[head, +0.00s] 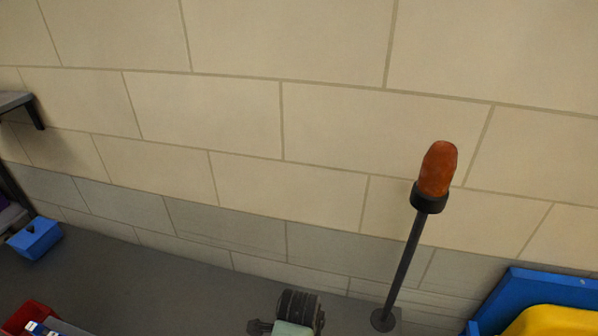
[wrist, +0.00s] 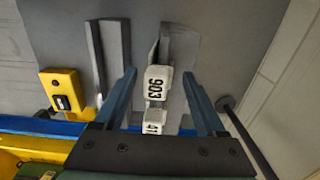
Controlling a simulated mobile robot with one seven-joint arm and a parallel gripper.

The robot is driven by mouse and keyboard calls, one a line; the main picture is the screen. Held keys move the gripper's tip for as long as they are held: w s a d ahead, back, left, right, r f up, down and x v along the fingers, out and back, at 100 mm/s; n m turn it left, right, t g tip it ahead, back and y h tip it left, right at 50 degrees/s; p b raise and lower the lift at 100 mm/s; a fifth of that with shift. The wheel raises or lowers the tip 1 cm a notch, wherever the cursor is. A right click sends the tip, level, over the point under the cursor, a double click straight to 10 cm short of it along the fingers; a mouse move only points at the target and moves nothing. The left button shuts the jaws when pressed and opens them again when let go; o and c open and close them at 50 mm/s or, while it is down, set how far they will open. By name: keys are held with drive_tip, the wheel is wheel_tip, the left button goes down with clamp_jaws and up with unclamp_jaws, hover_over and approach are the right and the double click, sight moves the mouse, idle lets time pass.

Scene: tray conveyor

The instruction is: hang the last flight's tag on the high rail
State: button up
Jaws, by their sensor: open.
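In the wrist view my gripper (wrist: 158,71) is open, with its two blue-grey fingers spread apart. A white block marked 903 (wrist: 158,79) shows in the gap between the fingers. A smaller white block with partly readable digits (wrist: 154,119) shows below it, nearer the palm. I cannot tell whether either is a flight's tag, or how far they are from the fingers. No high rail can be made out clearly in either view. The head view does not clearly show my gripper.
An orange beacon (head: 438,169) stands on a dark pole (head: 406,265) before the tiled wall. A blue-and-yellow bin (head: 510,290) is at lower right. A blue box (head: 35,239) and red bin (head: 29,316) are left. In the wrist view, a yellow box (wrist: 62,90) is left of the fingers.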

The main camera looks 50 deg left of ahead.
wheel_tip(320, 180, up, 13)
drive_tip(key=p, duration=0.2)
idle(0.3)
